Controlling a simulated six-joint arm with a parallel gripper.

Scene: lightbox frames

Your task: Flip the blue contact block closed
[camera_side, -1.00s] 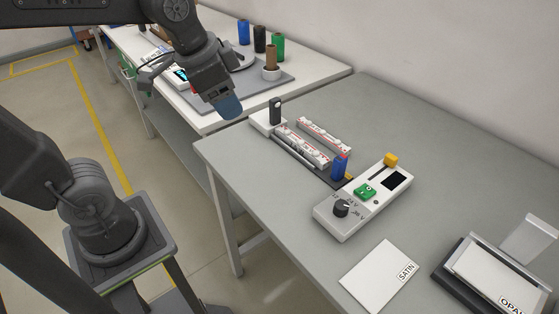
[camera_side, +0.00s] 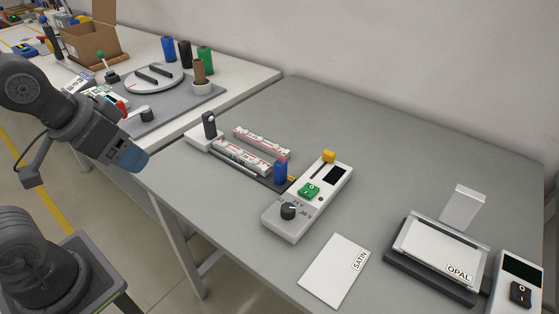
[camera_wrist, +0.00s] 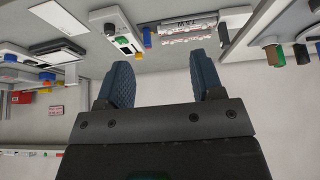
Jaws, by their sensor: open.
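The blue contact block (camera_side: 280,172) stands upright at the near right end of the dark strip, beside the long control box (camera_side: 312,200). A small red patch shows near its top. Two pale slotted rails with red marks, a front rail (camera_side: 240,155) and a back rail (camera_side: 262,142), lie to its left. My gripper (camera_side: 132,158) is off the table's left edge, well away from the block and holding nothing. In the wrist view my gripper (camera_wrist: 166,72) has its two blue fingers spread with nothing between them. The blue block (camera_wrist: 147,37) shows beyond the fingers there, seen upside down.
A black upright handle (camera_side: 209,124) stands on a white base at the rails' far end. The control box carries a green switch, a dark knob and a yellow piece. A SATIN card (camera_side: 334,270) and an OPAL panel stand (camera_side: 440,250) are to the right. The back of the table is clear.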

